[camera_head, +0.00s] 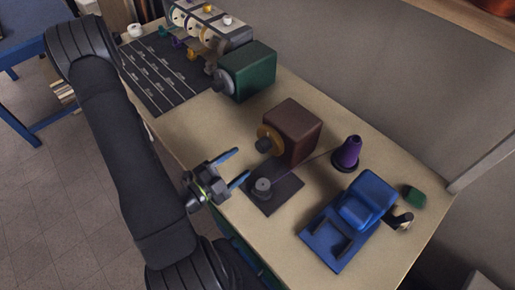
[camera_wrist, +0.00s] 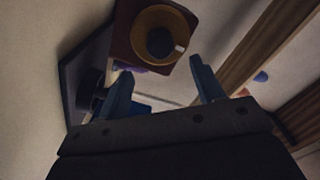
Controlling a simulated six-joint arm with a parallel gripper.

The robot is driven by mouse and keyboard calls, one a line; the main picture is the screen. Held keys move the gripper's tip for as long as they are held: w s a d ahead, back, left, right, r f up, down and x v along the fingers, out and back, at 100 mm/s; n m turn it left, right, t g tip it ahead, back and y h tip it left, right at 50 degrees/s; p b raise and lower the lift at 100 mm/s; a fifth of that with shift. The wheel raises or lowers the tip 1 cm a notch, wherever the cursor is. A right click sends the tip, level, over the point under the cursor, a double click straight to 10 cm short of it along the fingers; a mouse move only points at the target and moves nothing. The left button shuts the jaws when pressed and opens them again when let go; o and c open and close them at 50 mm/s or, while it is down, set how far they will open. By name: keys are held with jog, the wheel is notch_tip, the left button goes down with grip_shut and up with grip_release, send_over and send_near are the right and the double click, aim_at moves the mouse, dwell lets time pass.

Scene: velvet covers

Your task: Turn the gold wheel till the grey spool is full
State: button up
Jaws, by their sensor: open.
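The gold wheel (camera_head: 267,136) with a dark knob sits on the side of a brown box (camera_head: 295,128) in the head view. It also shows in the wrist view (camera_wrist: 146,29), above and just beyond my fingertips. A small grey spool (camera_head: 262,185) stands on a dark plate (camera_head: 287,193) in front of the box; how much is wound on it is too small to tell. A purple cone of thread (camera_head: 347,152) stands to the right, with a thin thread running towards the spool. My gripper (camera_head: 236,167) is open and empty, left of the spool and apart from the wheel.
A blue machine (camera_head: 359,212) stands at the right, with a small green block (camera_head: 413,195) beside it. A green box with a grey wheel (camera_head: 248,71) stands behind the brown box. A dark rack mat (camera_head: 160,72) lies at the far left. Bare table shows between them.

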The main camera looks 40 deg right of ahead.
aim_at(259, 148)
jog(key=shift+d, duration=4.1)
jog(key=c, duration=1)
jog(key=shift+o, duration=0.2)
jog(key=shift+m, duration=0.3)
